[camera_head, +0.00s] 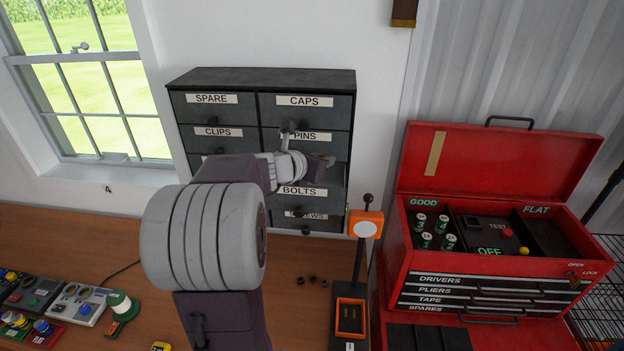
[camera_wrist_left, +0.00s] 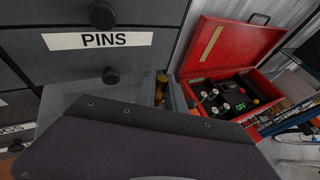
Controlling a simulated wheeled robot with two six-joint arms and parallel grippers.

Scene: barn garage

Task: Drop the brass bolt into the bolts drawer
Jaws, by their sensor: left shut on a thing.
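My left gripper (camera_head: 322,163) is at the front of the dark drawer cabinet, between the PINS label and the BOLTS label. It is shut on the brass bolt (camera_wrist_left: 160,86), of which only a small brass-coloured part shows past my purple gripper body in the left wrist view. The bolts drawer (camera_head: 314,195) appears pulled out, its labelled front standing low and forward below my gripper. A pale grey surface that looks like its inside (camera_wrist_left: 62,97) shows below the PINS drawer in the left wrist view. My right gripper is not in view.
The closed PINS drawer (camera_head: 333,143) is just above my gripper. An open red toolbox (camera_head: 405,255) stands to the right. An orange-topped post (camera_head: 366,217) stands in front of the cabinet's right side. Small dark parts (camera_head: 312,279) lie on the wooden bench (camera_head: 120,235).

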